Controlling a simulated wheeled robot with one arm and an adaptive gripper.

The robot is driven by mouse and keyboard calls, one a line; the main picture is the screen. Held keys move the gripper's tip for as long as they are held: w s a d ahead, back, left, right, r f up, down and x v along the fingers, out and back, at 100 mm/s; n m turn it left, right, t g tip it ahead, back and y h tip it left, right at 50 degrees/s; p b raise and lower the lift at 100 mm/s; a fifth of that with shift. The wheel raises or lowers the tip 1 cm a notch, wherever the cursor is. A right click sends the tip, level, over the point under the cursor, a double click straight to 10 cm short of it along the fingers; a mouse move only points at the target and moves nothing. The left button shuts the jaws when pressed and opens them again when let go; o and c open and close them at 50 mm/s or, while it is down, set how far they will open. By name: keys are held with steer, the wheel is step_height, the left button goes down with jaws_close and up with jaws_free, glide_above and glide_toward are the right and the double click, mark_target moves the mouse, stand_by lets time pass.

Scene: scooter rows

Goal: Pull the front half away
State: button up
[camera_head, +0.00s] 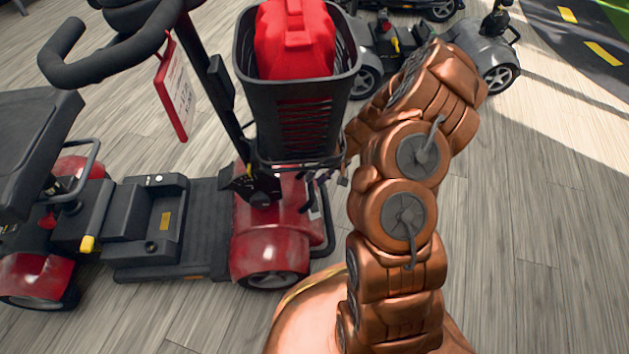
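A red and black mobility scooter stands on the floor at the left. Its front half has a red front cover (270,235), a dark floorboard (207,225), a tiller with a black handlebar (110,55), and a black basket (300,112) holding a red jerrycan (293,40). Its rear half (35,275) has a dark seat (35,140) and a yellow lever (87,243). A black box (150,215) sits between the ends; I cannot tell whether the halves are joined. My copper arm rises right of the basket. Small dark parts beside the front cover may be my gripper (334,178), mostly hidden.
A red and white sign (174,88) hangs from the tiller. A grey scooter (490,60) stands behind my arm, with another dark one at the top. The wooden floor (540,230) is clear to the right, up to a dark yellow-marked strip (590,35).

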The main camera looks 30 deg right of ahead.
steer(key=shift+w+a+f, duration=0.1)
steer(key=shift+a+f, duration=0.25)
steer(key=shift+f, duration=0.15)
steer(key=shift+c, duration=0.4)
jaws_close()
